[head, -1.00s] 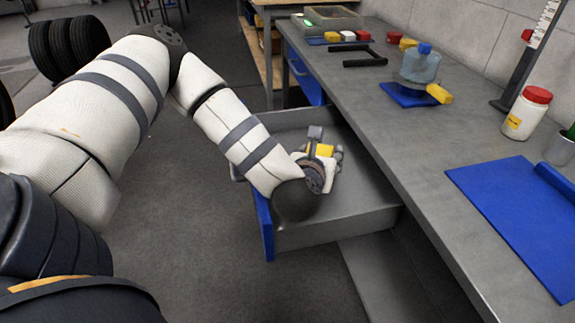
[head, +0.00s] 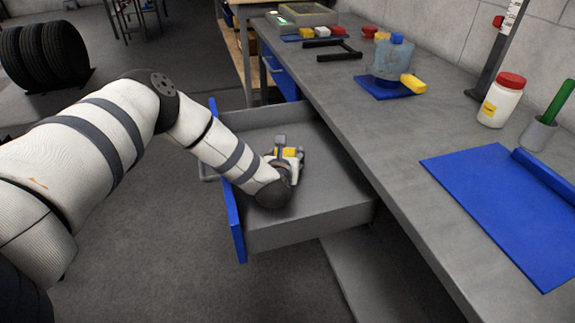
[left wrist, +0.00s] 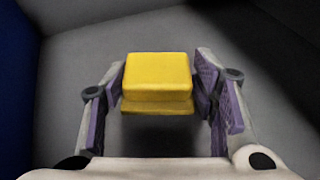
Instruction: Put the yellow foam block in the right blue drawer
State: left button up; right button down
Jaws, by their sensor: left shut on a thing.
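The right blue drawer (head: 345,215) is pulled out from under the bench, with its grey tray open and its blue front on the left. My left gripper (head: 284,153) reaches over the front into the tray and is shut on the yellow foam block (head: 288,152). In the left wrist view the block (left wrist: 157,75) sits between the two purple-padded fingers of the gripper (left wrist: 160,80). Grey drawer surface lies beneath it and the dark blue front shows at the left. Whether the block touches the drawer floor is unclear. My right gripper is not in view.
The grey bench (head: 385,150) runs along the drawer's right. Tyres (head: 45,55) stand at the back left.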

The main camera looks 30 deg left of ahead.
pick_arm(q)
notch_tip(320, 180, down, 3)
jog(key=shift+s+f, duration=0.1)
jog(key=shift+f, duration=0.05)
jog(key=shift+r, duration=0.2)
jog(key=shift+f, duration=0.15)
jog(key=o, duration=0.7)
jog(key=shift+f, duration=0.15)
jog(key=o, duration=0.5)
jog(key=shift+c, duration=0.2)
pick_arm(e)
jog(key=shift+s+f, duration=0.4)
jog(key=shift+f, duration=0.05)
